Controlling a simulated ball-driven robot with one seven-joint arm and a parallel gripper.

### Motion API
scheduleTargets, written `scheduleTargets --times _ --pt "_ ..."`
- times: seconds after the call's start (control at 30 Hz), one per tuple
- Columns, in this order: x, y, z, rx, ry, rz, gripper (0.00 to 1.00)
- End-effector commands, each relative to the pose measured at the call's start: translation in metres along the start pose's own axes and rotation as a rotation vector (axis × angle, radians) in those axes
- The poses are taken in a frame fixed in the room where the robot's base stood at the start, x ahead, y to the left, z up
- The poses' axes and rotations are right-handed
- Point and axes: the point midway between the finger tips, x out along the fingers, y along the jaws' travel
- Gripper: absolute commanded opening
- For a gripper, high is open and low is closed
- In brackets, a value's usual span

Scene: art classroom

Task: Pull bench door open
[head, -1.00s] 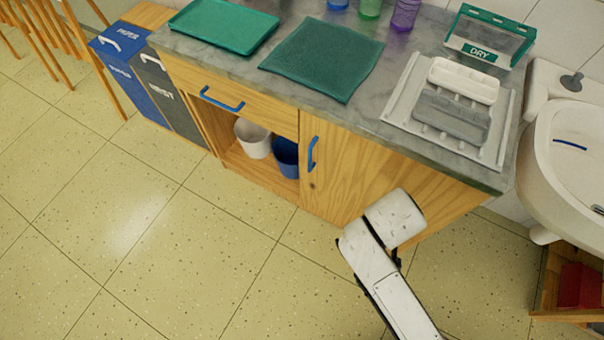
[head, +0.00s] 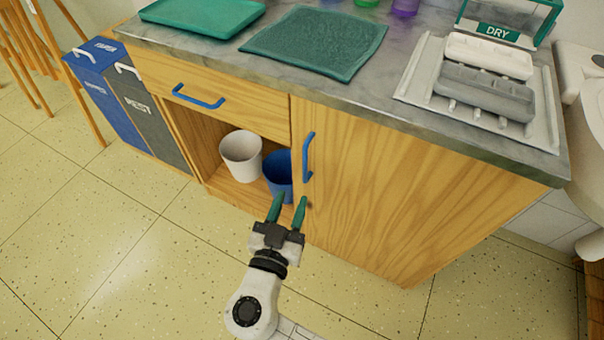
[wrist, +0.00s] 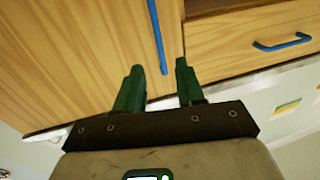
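The bench door (head: 385,195) is a wooden panel on the right of the bench front and looks closed. Its blue vertical handle (head: 308,158) is near the door's left edge. In the wrist view the handle (wrist: 157,35) runs down from the top edge, its lower end close to the fingertips. My gripper (head: 289,201) has two green fingers spread apart with nothing between them. In the head view it is below the handle, in front of the open shelf and the door's edge. In the wrist view the fingers (wrist: 157,73) point toward the door.
The open shelf beside the door holds a white bucket (head: 241,156) and a blue bucket (head: 277,172). A drawer with a blue handle (head: 199,97) is above it. Bins (head: 150,115) stand at the left and a sink (head: 588,115) at the right. The floor in front is clear.

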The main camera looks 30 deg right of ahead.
Motion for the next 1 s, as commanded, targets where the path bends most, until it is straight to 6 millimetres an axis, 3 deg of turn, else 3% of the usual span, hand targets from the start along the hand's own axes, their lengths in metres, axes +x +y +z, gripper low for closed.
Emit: scheduleTargets --times 0.2,0.43,0.9,1.0 --pt "0.042 0.001 0.000 -0.001 -0.001 0.005 0.38" --pt "0.075 0.001 0.000 -0.002 -0.001 0.004 0.38" --pt "0.087 0.001 0.000 -0.002 -0.002 0.002 0.38" --pt "0.087 0.001 0.000 -0.002 -0.002 0.002 0.28"
